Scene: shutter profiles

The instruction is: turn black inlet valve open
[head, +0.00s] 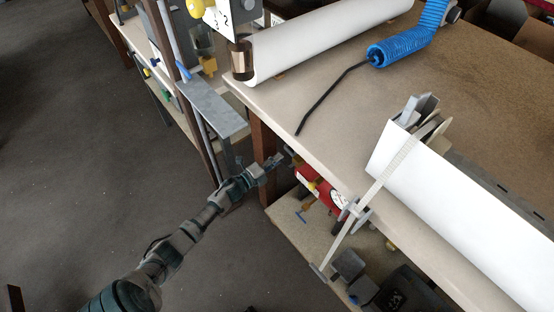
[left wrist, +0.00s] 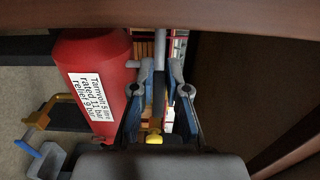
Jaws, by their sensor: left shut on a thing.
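My left gripper (head: 279,160) reaches under the front edge of the bench, beside the red tank. In the left wrist view its two fingers (left wrist: 158,78) stand on either side of a narrow dark part, which I take to be the black inlet valve's handle, below a grey pipe (left wrist: 160,45). The handle is mostly hidden between the fingers, so its angle is hard to tell. The red tank (left wrist: 92,75) with a white label stands just left of the fingers; part of it also shows in the head view (head: 307,178). My right gripper is not in view.
The bench top (head: 310,100) overhangs the gripper, and a brown bench leg (head: 263,140) is close by. A yellow part (left wrist: 154,139) sits low between the fingers. A white profile (head: 440,190) is strapped on the bench, and a blue coiled hose (head: 400,48) lies behind.

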